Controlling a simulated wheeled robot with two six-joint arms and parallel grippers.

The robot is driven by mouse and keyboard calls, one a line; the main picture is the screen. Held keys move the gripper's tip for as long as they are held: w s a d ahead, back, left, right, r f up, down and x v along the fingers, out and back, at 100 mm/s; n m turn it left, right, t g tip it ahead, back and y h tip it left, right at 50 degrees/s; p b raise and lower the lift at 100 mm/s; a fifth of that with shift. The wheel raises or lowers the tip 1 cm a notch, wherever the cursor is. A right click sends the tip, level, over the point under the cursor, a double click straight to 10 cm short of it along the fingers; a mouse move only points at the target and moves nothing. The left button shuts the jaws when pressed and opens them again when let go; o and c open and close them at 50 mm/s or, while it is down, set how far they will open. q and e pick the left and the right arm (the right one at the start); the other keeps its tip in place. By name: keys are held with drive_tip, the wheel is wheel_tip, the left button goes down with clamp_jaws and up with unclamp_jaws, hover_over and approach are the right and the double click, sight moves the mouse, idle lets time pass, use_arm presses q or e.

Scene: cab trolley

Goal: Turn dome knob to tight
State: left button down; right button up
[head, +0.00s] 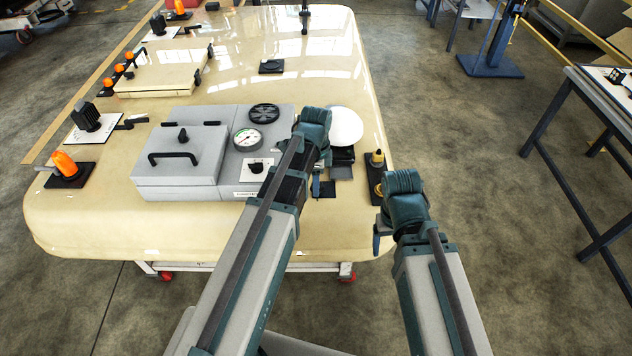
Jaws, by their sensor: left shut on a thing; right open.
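A white round dome (345,126) sits at the right part of the cream trolley top, with dark parts just below it. My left gripper (322,180) is beside and in front of the dome's lower left side. It is shut on what appears to be the dome knob, which the gripper and wrist hide. The knob's turn position cannot be seen. My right gripper (381,228) is open and empty, off the trolley's right front edge.
A grey box with a black handle (180,160) joins a panel with a gauge (247,139) and a small black knob (256,167), left of my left arm. A yellow-topped fitting (377,158) stands near the right edge. Floor to the right is free before a dark-framed table (590,150).

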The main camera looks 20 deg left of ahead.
idle(0.4)
use_arm(q)
drive_tip(key=shift+c, duration=1.7)
unclamp_jaws()
drive_tip(key=shift+r, duration=0.1)
wheel_tip(320, 180, up, 14)
drive_tip(key=p, duration=1.3)
drive_tip(key=shift+f+p, duration=0.2)
drive_tip(key=shift+p, duration=0.2)
drive_tip(key=s+d+f+n+y+b, duration=0.1)
drive_tip(key=s+d+f+n+b, duration=1)
drive_tip(key=s, duration=0.4)
drive_tip(key=shift+f+b, duration=0.85)
drive_tip(key=shift+b, duration=0.05)
